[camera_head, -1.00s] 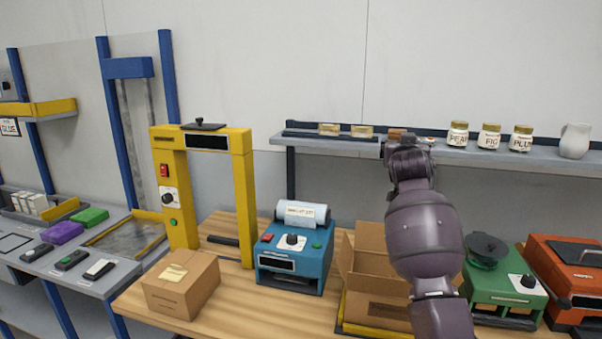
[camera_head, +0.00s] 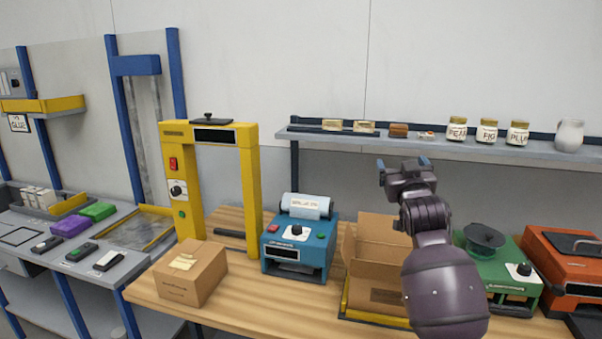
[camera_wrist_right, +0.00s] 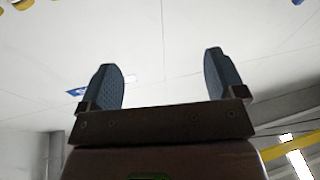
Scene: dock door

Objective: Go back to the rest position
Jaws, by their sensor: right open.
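My right gripper (camera_head: 404,163) is raised in front of the wall shelf, above the open cardboard box (camera_head: 380,255). Its two fingers stand apart, with nothing between them. In the right wrist view the open fingers (camera_wrist_right: 165,80) point toward a pale, bare surface. My right arm covers part of the open box and the left part of the green machine. My left gripper is not in the head view.
The wall shelf (camera_head: 460,146) holds jars, a pitcher (camera_head: 569,135) and small items. On the wooden bench stand a closed box (camera_head: 190,272), a yellow frame (camera_head: 250,190), a blue label machine (camera_head: 298,245), a green machine (camera_head: 510,282) and an orange machine (camera_head: 570,262).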

